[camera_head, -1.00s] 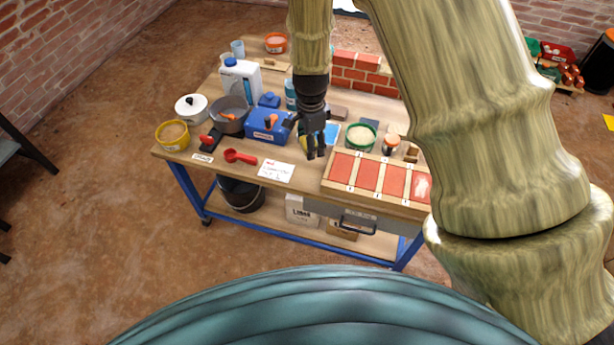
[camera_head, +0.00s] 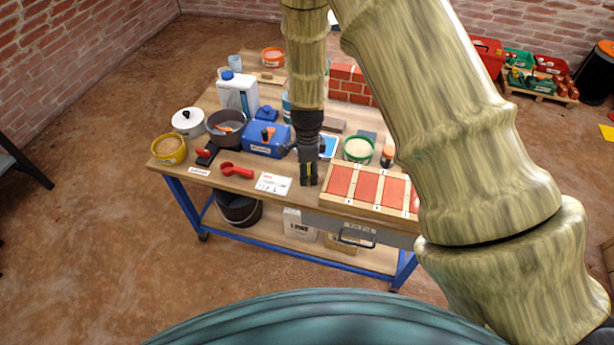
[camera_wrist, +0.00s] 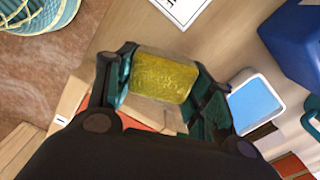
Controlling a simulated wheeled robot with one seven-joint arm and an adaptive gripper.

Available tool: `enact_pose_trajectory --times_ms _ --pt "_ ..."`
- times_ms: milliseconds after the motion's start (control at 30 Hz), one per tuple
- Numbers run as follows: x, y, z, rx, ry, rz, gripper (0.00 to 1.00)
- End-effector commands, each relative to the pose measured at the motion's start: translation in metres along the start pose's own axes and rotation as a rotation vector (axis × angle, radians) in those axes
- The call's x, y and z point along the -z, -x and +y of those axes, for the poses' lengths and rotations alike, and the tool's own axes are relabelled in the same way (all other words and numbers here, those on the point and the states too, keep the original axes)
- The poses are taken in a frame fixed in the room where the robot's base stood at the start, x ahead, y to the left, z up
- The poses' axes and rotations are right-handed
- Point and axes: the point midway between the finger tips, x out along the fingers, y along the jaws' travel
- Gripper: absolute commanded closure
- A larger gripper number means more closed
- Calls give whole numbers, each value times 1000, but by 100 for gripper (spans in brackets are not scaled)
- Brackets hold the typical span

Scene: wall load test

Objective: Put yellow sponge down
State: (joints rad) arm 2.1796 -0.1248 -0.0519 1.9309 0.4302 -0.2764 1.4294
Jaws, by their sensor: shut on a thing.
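My gripper (camera_head: 308,180) hangs over the front middle of the workbench, between the white paper card and the tray of red tiles. In the wrist view my gripper (camera_wrist: 165,85) is shut on the yellow sponge (camera_wrist: 163,76), with one dark finger on each side of it. In the head view the sponge is mostly hidden by the fingers. I cannot tell whether the sponge touches the bench top (camera_head: 240,184); bare wood shows around it in the wrist view.
A white card (camera_head: 273,183) and a red scoop (camera_head: 236,170) lie left of my gripper. The wooden tray with red tiles (camera_head: 367,187) is close on its right. A blue box (camera_head: 266,139) and a blue-white tray (camera_wrist: 256,103) stand behind. A green-rimmed bowl (camera_head: 358,149) is farther right.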

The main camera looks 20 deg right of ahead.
Motion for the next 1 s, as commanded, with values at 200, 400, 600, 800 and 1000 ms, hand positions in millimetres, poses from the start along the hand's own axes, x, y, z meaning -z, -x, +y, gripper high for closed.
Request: enact_pose_trajectory --times_ms 200,400,600,800,1000 --pt "0 -27 0 -2 1 0 86" --pt "0 -30 0 0 1 0 86" --pt "0 -32 0 0 1 0 86" --pt "0 -37 0 0 0 0 86" --pt "0 -43 1 -1 1 0 46"
